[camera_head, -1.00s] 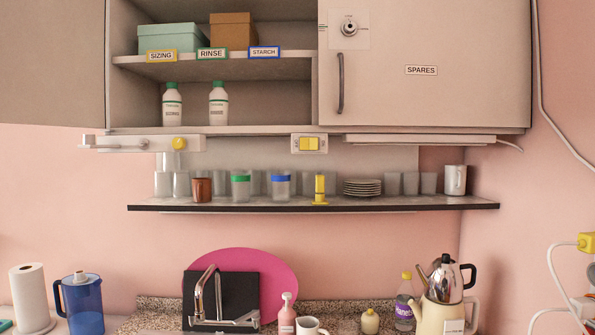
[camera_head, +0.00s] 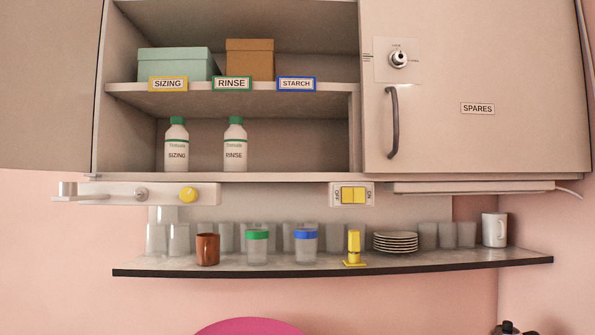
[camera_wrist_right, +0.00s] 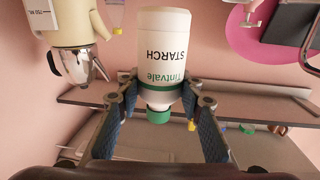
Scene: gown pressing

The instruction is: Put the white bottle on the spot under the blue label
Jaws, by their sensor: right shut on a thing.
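A white bottle (camera_wrist_right: 163,50) with a green band, a green cap and the word STARCH is in the right wrist view, where it appears upside down. My right gripper (camera_wrist_right: 160,98) is shut on it, one finger on each side near the cap end. In the head view the blue label (camera_head: 296,84) reading STARCH is on the upper shelf's front edge. The cabinet floor (camera_head: 300,168) below it is bare. The sizing bottle (camera_head: 177,147) and the rinse bottle (camera_head: 235,147) stand to the left. Neither gripper shows in the head view; my left gripper is out of sight.
The shut SPARES door (camera_head: 475,75) with its handle (camera_head: 392,122) borders the opening on the right. The upper shelf (camera_head: 225,99) hangs above the bottles. Below, a narrow shelf (camera_head: 330,270) carries cups, glasses and plates (camera_head: 395,242). A pink disc shows in the wrist view (camera_wrist_right: 262,45).

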